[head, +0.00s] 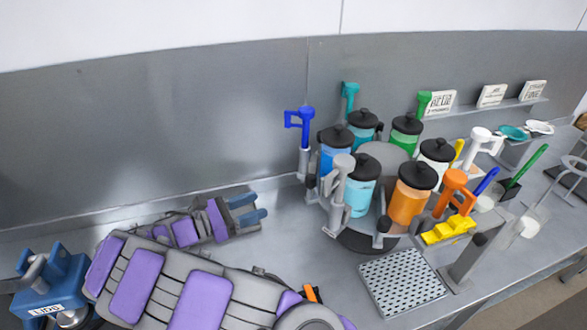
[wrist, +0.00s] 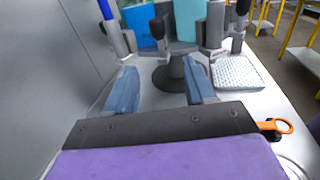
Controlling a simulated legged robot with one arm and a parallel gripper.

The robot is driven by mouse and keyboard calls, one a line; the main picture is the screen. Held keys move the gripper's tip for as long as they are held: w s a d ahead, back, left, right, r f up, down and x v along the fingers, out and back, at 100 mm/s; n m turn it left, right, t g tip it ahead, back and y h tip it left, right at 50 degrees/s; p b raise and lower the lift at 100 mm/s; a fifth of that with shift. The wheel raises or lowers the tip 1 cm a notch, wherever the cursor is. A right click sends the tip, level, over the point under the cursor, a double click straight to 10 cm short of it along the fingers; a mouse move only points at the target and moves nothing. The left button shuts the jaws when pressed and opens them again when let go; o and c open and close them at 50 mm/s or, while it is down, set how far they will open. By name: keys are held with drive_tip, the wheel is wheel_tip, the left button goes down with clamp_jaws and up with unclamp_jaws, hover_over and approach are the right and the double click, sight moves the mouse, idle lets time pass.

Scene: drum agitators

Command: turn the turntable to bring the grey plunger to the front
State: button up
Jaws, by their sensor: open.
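The turntable (head: 384,158) stands on the grey bench at right of centre and carries several coloured jars with black lids. Plungers with handles stand around its rim. The grey plunger (head: 340,180) is at the turntable's left front, beside the light-blue jar (head: 361,197). The orange plunger (head: 452,184) is at the right, the white one (head: 477,140) behind it, the blue one (head: 301,120) at the left. My gripper (head: 252,208) is open and empty, left of the turntable and apart from it. In the wrist view my two blue fingers (wrist: 158,88) point at the turntable base (wrist: 172,74).
A blue container labelled LIDS (head: 48,285) stands at the left front. A metal wall closes the back. Bench surface between my gripper and the turntable is clear.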

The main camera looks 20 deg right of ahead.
sight(306, 186)
drive_tip(key=w+d+b, duration=0.1)
drive_tip(key=d, duration=0.4)
drive_tip(key=w+d+b, duration=0.1)
drive_tip(key=d, duration=0.5)
drive_tip(key=w+d+b, duration=0.1)
drive_tip(key=d, duration=0.5)
drive_tip(key=shift+w, duration=0.35)
drive_tip(key=shift+a, duration=0.2)
drive_tip(key=shift+c, duration=0.6)
clamp_jaws()
